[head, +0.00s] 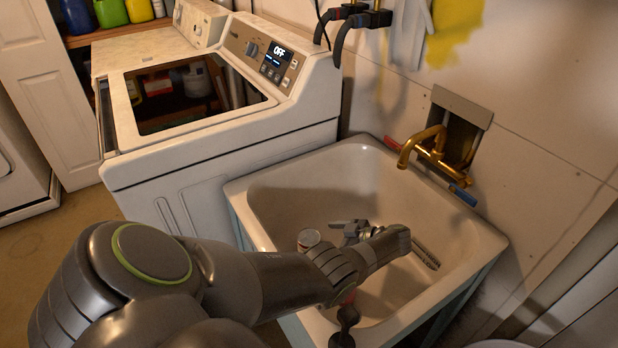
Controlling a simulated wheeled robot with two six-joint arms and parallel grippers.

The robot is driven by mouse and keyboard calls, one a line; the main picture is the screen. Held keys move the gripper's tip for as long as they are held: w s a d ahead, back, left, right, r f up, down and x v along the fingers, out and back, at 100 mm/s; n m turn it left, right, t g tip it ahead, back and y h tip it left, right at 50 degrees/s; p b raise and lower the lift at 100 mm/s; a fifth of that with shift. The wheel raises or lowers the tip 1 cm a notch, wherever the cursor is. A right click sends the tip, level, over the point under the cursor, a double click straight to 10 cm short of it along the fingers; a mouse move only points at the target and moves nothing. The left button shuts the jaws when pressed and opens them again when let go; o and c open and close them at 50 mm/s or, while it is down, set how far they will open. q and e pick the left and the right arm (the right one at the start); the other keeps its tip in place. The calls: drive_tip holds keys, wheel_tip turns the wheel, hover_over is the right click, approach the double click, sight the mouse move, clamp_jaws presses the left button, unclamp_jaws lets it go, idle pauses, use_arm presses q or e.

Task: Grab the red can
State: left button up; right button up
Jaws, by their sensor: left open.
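My left arm reaches over the sink's front rim from the left. My wrist partly hides the gripper. My right gripper is not in view.
A brass faucet (428,146) with red and blue handles juts over the sink's back. A washing machine (215,130) stands left.

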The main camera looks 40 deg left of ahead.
sight(310, 237)
use_arm(q)
drive_tip(key=x, duration=0.7)
drive_tip(key=shift+a+f, duration=0.1)
drive_tip(key=shift+a, duration=0.1)
drive_tip(key=c, duration=1.1)
